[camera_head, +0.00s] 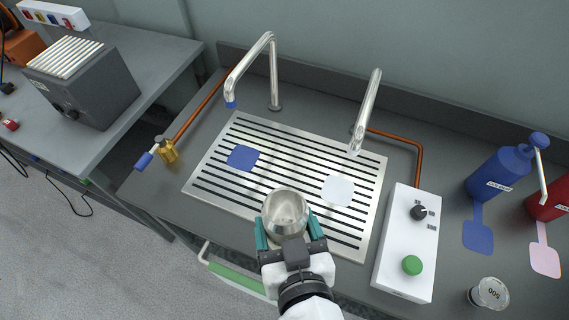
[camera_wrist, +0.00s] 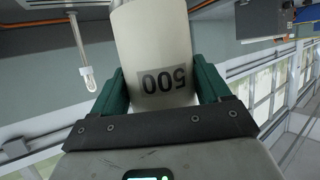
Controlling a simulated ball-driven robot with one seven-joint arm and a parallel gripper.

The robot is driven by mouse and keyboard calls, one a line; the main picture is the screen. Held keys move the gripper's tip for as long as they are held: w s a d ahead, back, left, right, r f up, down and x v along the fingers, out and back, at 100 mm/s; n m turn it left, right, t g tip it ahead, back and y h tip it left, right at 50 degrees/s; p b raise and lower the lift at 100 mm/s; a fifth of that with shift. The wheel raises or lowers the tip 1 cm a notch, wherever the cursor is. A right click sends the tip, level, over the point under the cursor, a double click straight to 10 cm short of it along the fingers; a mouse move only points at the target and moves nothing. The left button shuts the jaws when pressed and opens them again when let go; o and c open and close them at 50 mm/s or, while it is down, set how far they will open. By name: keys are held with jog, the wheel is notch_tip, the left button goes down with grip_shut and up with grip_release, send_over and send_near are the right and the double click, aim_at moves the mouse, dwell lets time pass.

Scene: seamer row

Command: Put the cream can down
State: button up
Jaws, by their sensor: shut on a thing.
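The cream can (camera_head: 286,212) is held in my gripper (camera_head: 289,232), with its open top facing the head camera. It is above the front part of the slotted metal drain plate (camera_head: 225,190); whether it touches the plate is unclear. In the wrist view the can (camera_wrist: 152,40) stands between the green fingers of my gripper (camera_wrist: 160,85), one on each side, and a "500" label shows upside down. The inside of the can looks empty.
Two bent metal spouts (camera_head: 272,70) (camera_head: 368,110) rise behind the plate. A white control box (camera_head: 408,250) with a green button stands right of it. Another small container (camera_head: 488,293) marked 500, a blue bottle (camera_head: 497,172) and a red bottle (camera_head: 548,204) are farther right.

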jog(key=shift+w+a+f+p, duration=0.3)
jog(key=shift+w+a+f, duration=0.15)
jog(key=shift+w+f, duration=1.7)
jog(key=shift+w+a+f+p, duration=0.35)
jog(key=shift+w+a+f, duration=0.15)
jog(key=shift+w+f, duration=1.7)
jog(key=shift+w+a+f+p, duration=0.3)
jog(key=shift+w+a+f, duration=0.15)
jog(key=shift+w+f, duration=1.7)
jog(key=shift+w+f, duration=0.1)
jog(key=o, duration=1.3)
jog(key=shift+r, duration=0.3)
jog(key=b+v, duration=0.1)
jog(key=v, duration=1.1)
